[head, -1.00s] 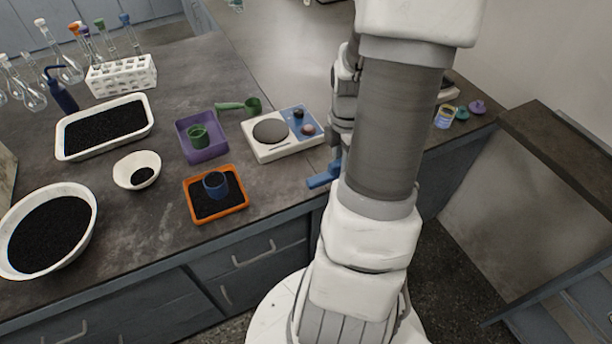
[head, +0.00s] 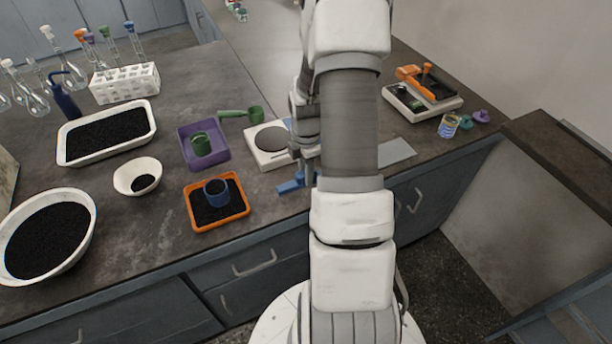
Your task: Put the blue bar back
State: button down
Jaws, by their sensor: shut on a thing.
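The blue bar (head: 289,187) is at the front edge of the dark worktop, right of the orange tray. My gripper (head: 303,176) points down and is shut on the bar near its right end. My arm hides part of the gripper and perhaps part of the bar. I cannot tell whether the bar touches the worktop or is a little above it.
A white balance (head: 262,157) stands just behind the bar, partly hidden by my arm. An orange tray (head: 193,214) with a blue cup (head: 216,192) lies left. A purple tray (head: 187,153) is behind that.

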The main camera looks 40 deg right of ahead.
jog(key=shift+f, duration=0.55)
jog(key=shift+f, duration=0.2)
jog(key=c, duration=0.6)
grip_release()
jog(key=shift+r, duration=0.1)
notch_tip(320, 180, up, 12)
jog(key=p, duration=0.1)
jog(key=shift+r, duration=0.15)
